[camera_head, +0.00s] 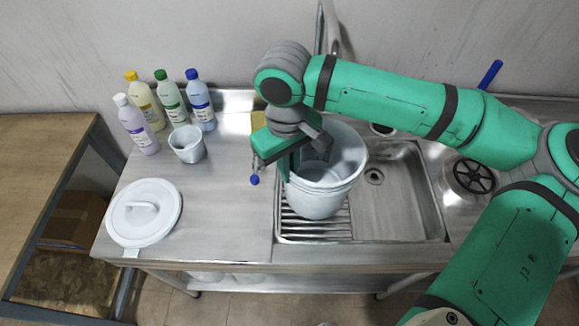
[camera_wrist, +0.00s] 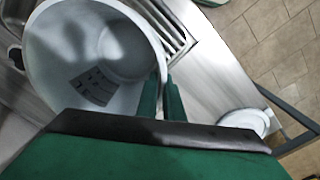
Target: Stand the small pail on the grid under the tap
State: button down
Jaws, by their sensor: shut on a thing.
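The small pail (camera_head: 325,203) is white, upright and open at the top. My gripper (camera_head: 287,172) is shut on the left side of its rim. In the wrist view the pail (camera_wrist: 100,45) looks empty inside, with a grey printed patch on its inner wall, and my gripper's green fingers (camera_wrist: 160,97) pinch its wall. The ribbed grid (camera_head: 300,226) lies in the left part of the sink, beneath the pail. I cannot tell whether the pail's base touches it. The tap (camera_head: 320,40) rises at the back and is partly hidden by my arm.
The sink basin (camera_head: 405,205) is open right of the pail. Several bottles (camera_head: 137,125) and a small grey cup (camera_head: 187,146) stand at the back left of the counter. A white lid (camera_head: 144,225) lies at the front left. The counter between lid and grid is clear.

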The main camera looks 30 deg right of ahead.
jog(key=shift+f, duration=0.45)
jog(key=c, duration=1.8)
grip_release()
notch_tip(320, 180, up, 11)
jog(key=shift+s+a+f, duration=0.1)
jog(key=shift+a, duration=0.15)
